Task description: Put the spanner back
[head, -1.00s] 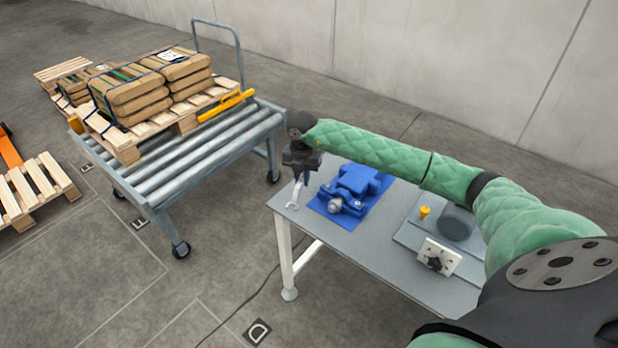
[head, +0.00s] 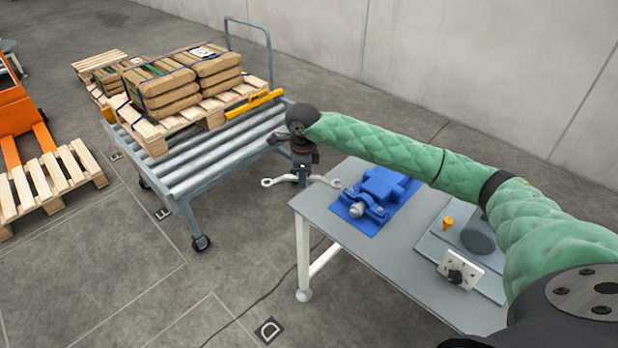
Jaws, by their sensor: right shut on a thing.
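A grey metal spanner (head: 326,181) is held crosswise in my right gripper (head: 303,180), with one end sticking out on each side of the jaws. The gripper is shut on it and points down. It is near the left far corner of the grey table (head: 330,220), to the left of the blue vice (head: 375,195), and the spanner seems clear of the table top. The spanner's middle is hidden by the jaws. My left gripper is not in view.
A roller cart (head: 200,165) carries a pallet of strapped sacks (head: 185,85) and a yellow bar (head: 253,103). Open floor lies between cart and table.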

